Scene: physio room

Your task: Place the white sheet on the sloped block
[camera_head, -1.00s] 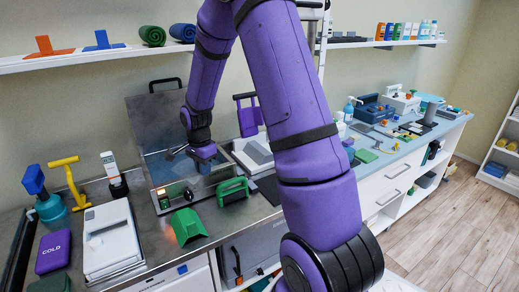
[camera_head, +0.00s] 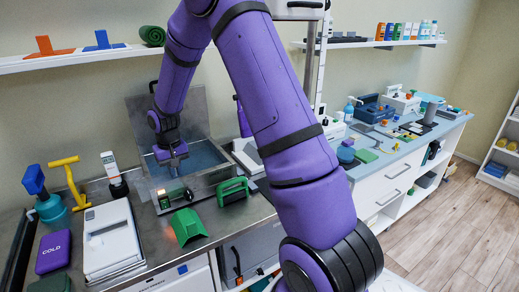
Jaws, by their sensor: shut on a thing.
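My gripper (camera_head: 173,157) points down over the open steel water bath (camera_head: 222,177). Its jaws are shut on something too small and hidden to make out. No white sheet shows clearly at my gripper or in the bluish bath. A green block with sloping faces (camera_head: 188,227) stands on the steel counter in front of the bath; I take it for the sloped block. Its top looks bare, and my gripper is apart from it, behind and above.
A white box (camera_head: 112,238), a purple cold pack (camera_head: 53,251) and upright tools stand left on the counter. A green-handled thing (camera_head: 233,190) stands right of the sloped block. The bath's raised lid (camera_head: 138,118) is behind my gripper. My arm hides part of the counter.

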